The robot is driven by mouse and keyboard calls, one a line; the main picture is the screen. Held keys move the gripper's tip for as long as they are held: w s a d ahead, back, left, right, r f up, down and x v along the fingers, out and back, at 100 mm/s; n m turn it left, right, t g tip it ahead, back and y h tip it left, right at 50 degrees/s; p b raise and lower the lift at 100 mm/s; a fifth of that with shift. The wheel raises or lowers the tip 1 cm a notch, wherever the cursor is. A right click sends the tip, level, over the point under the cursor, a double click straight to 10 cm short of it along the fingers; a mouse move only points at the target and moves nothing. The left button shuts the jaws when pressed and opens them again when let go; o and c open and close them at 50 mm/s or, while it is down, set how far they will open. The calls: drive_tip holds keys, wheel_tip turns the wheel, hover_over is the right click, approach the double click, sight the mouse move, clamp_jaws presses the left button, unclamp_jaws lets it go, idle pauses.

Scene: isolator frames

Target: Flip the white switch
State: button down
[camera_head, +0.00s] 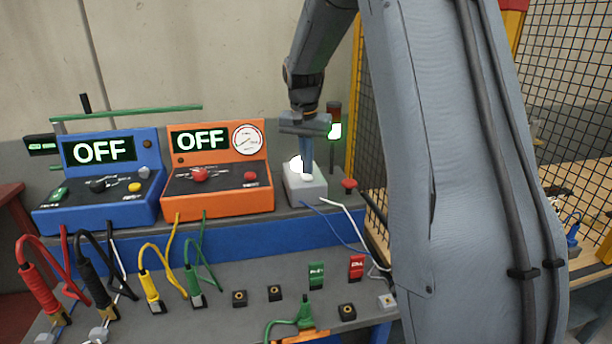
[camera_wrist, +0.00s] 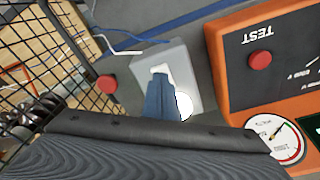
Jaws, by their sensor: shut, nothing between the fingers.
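A light grey box (camera_head: 307,190) stands on the bench shelf, right of the orange unit. In the wrist view, the box (camera_wrist: 180,57) has a white switch (camera_wrist: 160,69) on its top and a round white lit lamp (camera_wrist: 184,106) beside it. My gripper (camera_wrist: 158,80) points down over the box with its blue fingers together and nothing between them. The fingertips are at the switch and cover part of it; I cannot tell if they touch it. In the head view my gripper (camera_head: 305,170) hides the switch, and the lamp (camera_head: 296,164) shows at its left.
An orange unit (camera_head: 218,200) and a blue unit (camera_head: 98,212), both reading OFF, stand left of the box. A red button (camera_head: 348,184) is close on its right, before a mesh fence (camera_head: 378,100). Cables and plugs fill the lower panel (camera_head: 250,270).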

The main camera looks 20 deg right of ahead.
sight(307, 177)
drive_tip(key=shift+f, duration=0.7)
idle(0.6)
wheel_tip(307, 177, up, 7)
drive_tip(key=p, duration=0.4)
idle(0.5)
idle(0.4)
